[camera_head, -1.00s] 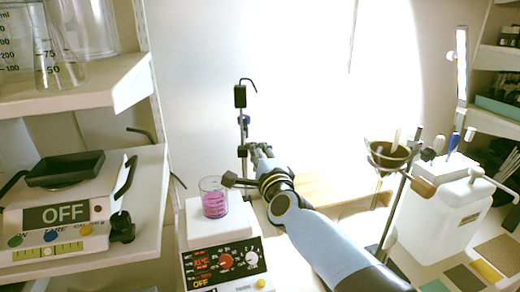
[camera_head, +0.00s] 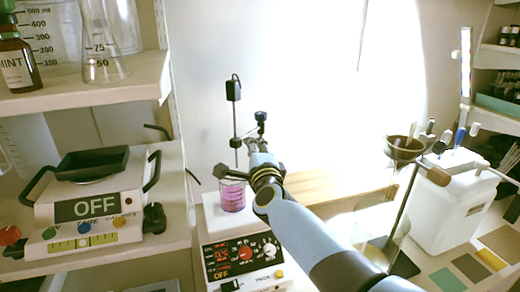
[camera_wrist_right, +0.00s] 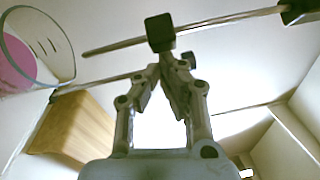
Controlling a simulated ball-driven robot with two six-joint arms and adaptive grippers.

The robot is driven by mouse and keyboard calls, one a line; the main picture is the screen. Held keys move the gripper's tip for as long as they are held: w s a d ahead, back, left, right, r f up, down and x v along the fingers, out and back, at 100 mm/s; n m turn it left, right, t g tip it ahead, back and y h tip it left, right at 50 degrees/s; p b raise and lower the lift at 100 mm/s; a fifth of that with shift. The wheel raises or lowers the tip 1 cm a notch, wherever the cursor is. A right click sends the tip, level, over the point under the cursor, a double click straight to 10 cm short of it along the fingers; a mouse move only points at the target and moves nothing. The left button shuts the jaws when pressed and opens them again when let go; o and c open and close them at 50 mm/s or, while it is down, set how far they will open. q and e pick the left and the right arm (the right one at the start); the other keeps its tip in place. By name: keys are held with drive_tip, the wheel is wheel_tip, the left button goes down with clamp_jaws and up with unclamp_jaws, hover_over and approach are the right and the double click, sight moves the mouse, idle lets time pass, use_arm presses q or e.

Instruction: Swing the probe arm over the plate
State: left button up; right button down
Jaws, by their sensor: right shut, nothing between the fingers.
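The probe arm's thin vertical rod, with a black block (camera_head: 233,90) on it, hangs in line with the beaker in the head view. Its post with a dark clamp (camera_head: 260,117) is just to the right. The plate (camera_head: 210,218) has a white top and bears a beaker of pink liquid (camera_head: 232,196). My right gripper (camera_head: 256,142) is shut and empty beside the post. In the right wrist view the shut fingertips (camera_wrist_right: 162,70) are close to a black block (camera_wrist_right: 160,32) by a metal rod (camera_wrist_right: 120,44); contact is unclear. My left gripper is out of view.
A funnel on a stand (camera_head: 405,148) and a white container (camera_head: 440,205) are at right. A wooden board (camera_head: 340,185) lies behind my right arm.

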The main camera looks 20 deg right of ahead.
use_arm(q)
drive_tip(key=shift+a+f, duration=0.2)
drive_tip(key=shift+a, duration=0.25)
use_arm(e)
drive_tip(key=shift+w+a, duration=0.45)
drive_tip(key=shift+a, duration=0.15)
drive_tip(key=shift+s, duration=0.1)
drive_tip(key=v, duration=0.7)
drive_tip(key=shift+s, duration=0.2)
